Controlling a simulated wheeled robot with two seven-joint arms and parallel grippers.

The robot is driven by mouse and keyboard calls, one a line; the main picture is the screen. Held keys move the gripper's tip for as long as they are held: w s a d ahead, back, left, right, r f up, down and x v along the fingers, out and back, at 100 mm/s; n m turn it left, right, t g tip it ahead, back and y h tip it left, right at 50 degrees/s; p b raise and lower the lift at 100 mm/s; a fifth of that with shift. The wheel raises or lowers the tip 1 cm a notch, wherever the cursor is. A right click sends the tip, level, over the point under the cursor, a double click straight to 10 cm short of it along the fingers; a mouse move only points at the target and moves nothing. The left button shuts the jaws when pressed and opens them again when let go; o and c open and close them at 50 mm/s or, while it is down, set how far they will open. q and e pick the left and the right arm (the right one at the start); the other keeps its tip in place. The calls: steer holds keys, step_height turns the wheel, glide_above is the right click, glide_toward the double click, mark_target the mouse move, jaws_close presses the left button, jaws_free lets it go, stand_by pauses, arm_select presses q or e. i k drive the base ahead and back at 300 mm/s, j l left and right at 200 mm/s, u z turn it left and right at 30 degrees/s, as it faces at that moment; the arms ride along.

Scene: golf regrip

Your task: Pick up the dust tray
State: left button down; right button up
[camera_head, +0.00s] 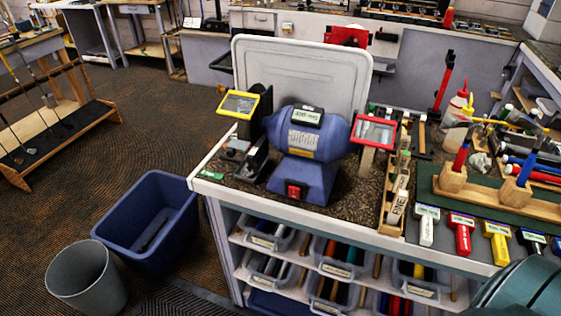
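A large pale grey tray-like panel (297,75) with a raised rim and rounded corners stands upright behind the blue bench grinder (305,150). It may be the dust tray, but I cannot tell for certain. The grinder hides its lower middle part. No gripper of mine is in view. A dark teal rounded part at the bottom right corner looks like my own arm.
The grinder sits on a speckled brown bench top (345,205) with yellow and red framed shields at its sides. Tools and a wooden rack (500,195) crowd the right side. A blue bin (150,220) and grey bin (86,280) stand on the floor at left.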

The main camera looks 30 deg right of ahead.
mark_target(241, 174)
steer(key=i+j+z, duration=0.2)
steer(key=j+z, duration=0.25)
steer(key=j, duration=0.15)
steer(key=i+j+z, duration=0.2)
steer(key=j, duration=0.15)
steer(key=j+z, duration=0.25)
steer(key=i+j+z, duration=0.15)
steer(key=j, duration=0.95)
steer(key=j+z, duration=0.1)
steer(key=j, duration=0.95)
steer(key=i+j, duration=0.1)
steer(key=j, duration=1.15)
steer(key=i, duration=0.05)
